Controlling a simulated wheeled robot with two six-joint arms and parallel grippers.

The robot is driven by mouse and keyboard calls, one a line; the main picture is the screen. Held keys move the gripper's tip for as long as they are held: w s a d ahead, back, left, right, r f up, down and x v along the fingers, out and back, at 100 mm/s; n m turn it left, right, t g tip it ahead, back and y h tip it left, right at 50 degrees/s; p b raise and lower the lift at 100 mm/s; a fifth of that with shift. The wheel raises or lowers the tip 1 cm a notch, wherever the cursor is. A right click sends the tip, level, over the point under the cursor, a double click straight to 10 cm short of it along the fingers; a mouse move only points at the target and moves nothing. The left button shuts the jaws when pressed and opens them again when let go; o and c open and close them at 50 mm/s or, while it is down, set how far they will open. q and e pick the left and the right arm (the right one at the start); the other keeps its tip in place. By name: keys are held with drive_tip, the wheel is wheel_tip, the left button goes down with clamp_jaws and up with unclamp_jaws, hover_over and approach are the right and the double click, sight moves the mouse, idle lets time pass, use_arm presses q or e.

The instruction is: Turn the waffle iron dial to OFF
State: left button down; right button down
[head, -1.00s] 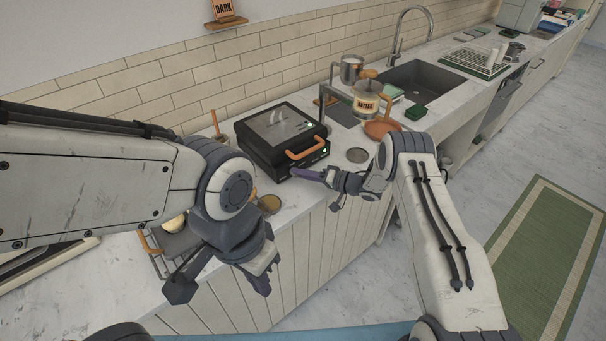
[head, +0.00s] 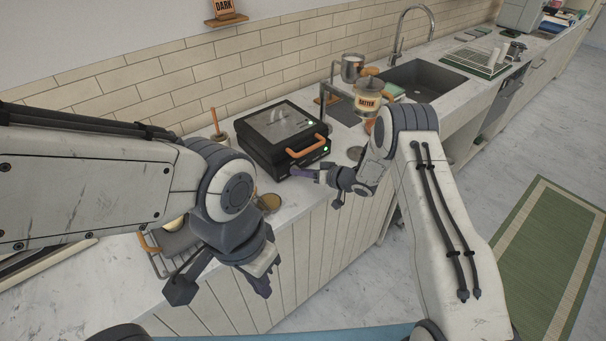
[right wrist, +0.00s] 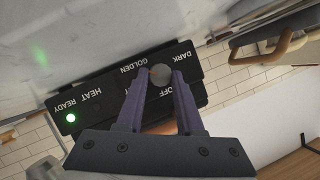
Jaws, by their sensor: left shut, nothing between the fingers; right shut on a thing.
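The black waffle iron (head: 270,122) stands closed on the counter, with its orange handle (head: 306,148) at the front. In the right wrist view its front panel (right wrist: 105,88) appears upside down, with DARK, GOLDEN, OFF, HEAT and READY labels. The round grey dial (right wrist: 160,72) sits between the right fingertips; I cannot tell which label it points to. My right gripper (head: 298,172) is shut on the dial, its purple fingers on either side. My left gripper (head: 262,286) is shut and empty, low in front of the counter, away from the waffle iron.
A batter jug (head: 368,98) and a metal pitcher (head: 352,66) stand right of the waffle iron. A wire rack (head: 160,262) lies left, near a small amber cup (head: 268,203). The sink (head: 420,82) is farther right.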

drive_tip(key=shift+f+n+h+b, duration=0.1)
drive_tip(key=shift+n+h+b, duration=0.4)
drive_tip(key=shift+n+b, duration=0.1)
drive_tip(key=n+t+h+b, duration=0.1)
drive_tip(key=b, duration=0.2)
drive_tip(key=n+h+b, duration=0.1)
drive_tip(key=n+b, duration=0.1)
drive_tip(key=b, duration=0.2)
drive_tip(key=n+t+h+b, duration=0.1)
drive_tip(key=b, duration=0.2)
drive_tip(key=shift+s+a+f+n+t+b, duration=0.25)
drive_tip(key=shift+a+f+n+t+b, duration=0.05)
drive_tip(key=shift+a, duration=0.1)
drive_tip(key=n+t+h+b, duration=0.1)
drive_tip(key=n+b, duration=0.1)
drive_tip(key=b, duration=0.4)
drive_tip(key=n+t+h+b, duration=0.1)
drive_tip(key=n+t+b, duration=0.1)
drive_tip(key=b, duration=0.4)
drive_tip(key=n+t+h+b, duration=0.1)
drive_tip(key=n+b, duration=0.2)
drive_tip(key=b, duration=0.4)
drive_tip(key=shift+s+a+f, duration=0.15)
drive_tip(key=shift+s+a, duration=0.1)
drive_tip(key=shift+a, duration=0.05)
drive_tip(key=shift+n+t+b, duration=0.8)
drive_tip(key=shift+n+b, duration=0.5)
drive_tip(key=shift+b, duration=0.1)
